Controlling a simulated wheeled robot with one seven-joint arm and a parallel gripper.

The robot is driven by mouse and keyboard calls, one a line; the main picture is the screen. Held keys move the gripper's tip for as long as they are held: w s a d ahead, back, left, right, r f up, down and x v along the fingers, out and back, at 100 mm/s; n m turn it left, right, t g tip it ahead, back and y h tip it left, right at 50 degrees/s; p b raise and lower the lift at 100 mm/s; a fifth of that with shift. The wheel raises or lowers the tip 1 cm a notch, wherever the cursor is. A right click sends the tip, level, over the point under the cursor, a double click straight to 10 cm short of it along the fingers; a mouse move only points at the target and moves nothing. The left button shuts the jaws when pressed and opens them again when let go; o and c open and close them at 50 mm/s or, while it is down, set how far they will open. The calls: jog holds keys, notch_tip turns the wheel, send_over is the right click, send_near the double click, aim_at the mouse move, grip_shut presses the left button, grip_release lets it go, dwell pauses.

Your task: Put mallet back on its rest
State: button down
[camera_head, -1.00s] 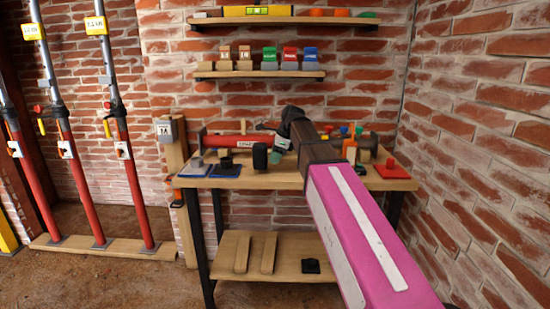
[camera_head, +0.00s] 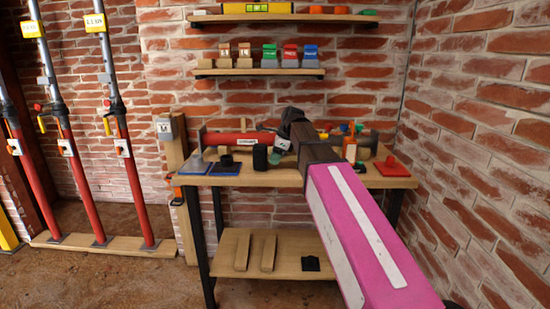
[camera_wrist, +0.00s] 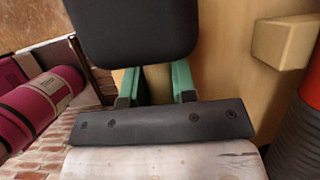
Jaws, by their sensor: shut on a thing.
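The mallet's black head (camera_head: 260,157) shows at the workbench, left of my gripper (camera_head: 281,146). In the wrist view the black mallet head (camera_wrist: 135,30) fills the top, just beyond my gripper (camera_wrist: 156,84). Its two green fingers are shut on the light wooden handle (camera_wrist: 157,82), which shows between them. The rest of the handle is hidden behind the dark gripper body. I cannot tell from these views which thing is the mallet's rest, or whether the head touches the bench.
The workbench (camera_head: 285,180) stands against brick. A dark blue pad with a black ring-like piece (camera_head: 226,161) lies left of the mallet. A red cylinder (camera_head: 232,139) lies behind. A red pad (camera_head: 391,170) lies at right. A wooden block (camera_wrist: 284,38) is close by in the wrist view.

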jog(key=shift+f, duration=0.3)
jog(key=shift+c, duration=1)
grip_release()
jog(key=shift+v, duration=4)
jog(key=shift+s, duration=0.1)
